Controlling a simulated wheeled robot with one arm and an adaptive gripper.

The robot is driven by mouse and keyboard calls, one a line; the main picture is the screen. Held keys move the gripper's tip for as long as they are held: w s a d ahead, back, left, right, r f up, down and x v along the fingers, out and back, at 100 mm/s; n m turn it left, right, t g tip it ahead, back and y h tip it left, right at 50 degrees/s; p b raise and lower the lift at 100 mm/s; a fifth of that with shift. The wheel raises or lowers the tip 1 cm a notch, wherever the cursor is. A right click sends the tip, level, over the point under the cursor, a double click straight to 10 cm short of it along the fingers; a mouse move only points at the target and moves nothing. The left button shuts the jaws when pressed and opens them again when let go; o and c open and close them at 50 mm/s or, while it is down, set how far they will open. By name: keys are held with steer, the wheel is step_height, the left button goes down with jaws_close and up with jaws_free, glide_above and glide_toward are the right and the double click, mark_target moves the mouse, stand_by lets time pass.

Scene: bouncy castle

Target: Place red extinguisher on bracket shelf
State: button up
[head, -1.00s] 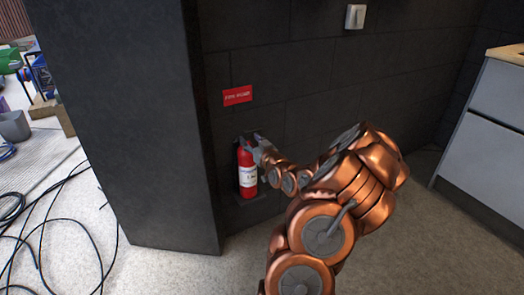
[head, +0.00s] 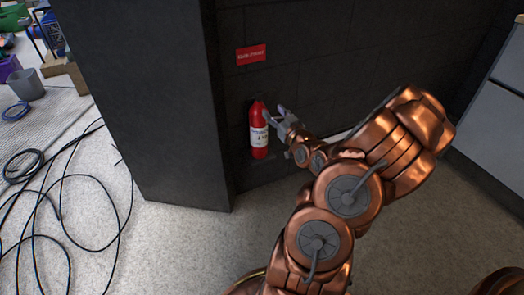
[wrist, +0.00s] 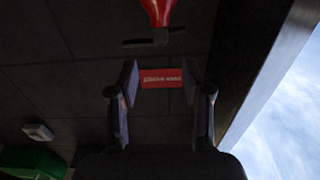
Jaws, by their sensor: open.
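The red extinguisher (head: 259,132), with a white label, stands upright against the dark wall below a red sign. A dark bracket shelf (head: 262,158) shows faintly at its foot; its edges are hard to make out. My gripper (head: 273,114) is open, with its fingers just right of the extinguisher's upper part; I cannot tell in the head view whether they touch it. In the wrist view the extinguisher (wrist: 157,10) is upside down at the top edge, cut off, beyond my fingers. Nothing is between the fingers of my gripper (wrist: 160,75) there except the distant sign.
The red sign (head: 251,54) is on the wall above the extinguisher. A dark pillar (head: 145,110) stands close on the left. Black cables (head: 65,190) lie on the floor beyond it. A grey cabinet (head: 495,120) is at the right. Floor in front of the wall is clear.

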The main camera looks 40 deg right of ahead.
steer(key=w+a+f+n+g+y, duration=0.3)
steer(key=w+a+f+g+y, duration=0.15)
steer(key=a, duration=0.45)
steer(key=s+a+f+n+g, duration=0.1)
steer(key=s+a+f+g, duration=0.15)
steer(key=a, duration=0.25)
steer(key=s+a+f+g, duration=0.1)
steer(key=s+a+g, duration=0.15)
steer(key=a, duration=0.25)
steer(key=s+a+r+g, duration=0.3)
steer(key=s+a, duration=0.4)
steer(key=s, duration=0.2)
steer(key=s+a+r+g+y, duration=0.1)
steer(key=s+a+r+g, duration=0.2)
steer(key=s+a, duration=0.4)
steer(key=s+a+r+g, duration=0.4)
steer(key=s+a, duration=0.3)
steer(key=s, duration=0.5)
steer(key=shift+s+a+g, duration=0.25)
steer(key=shift+g, duration=0.4)
steer(key=shift+r+y, duration=0.1)
steer(key=shift+y, duration=0.15)
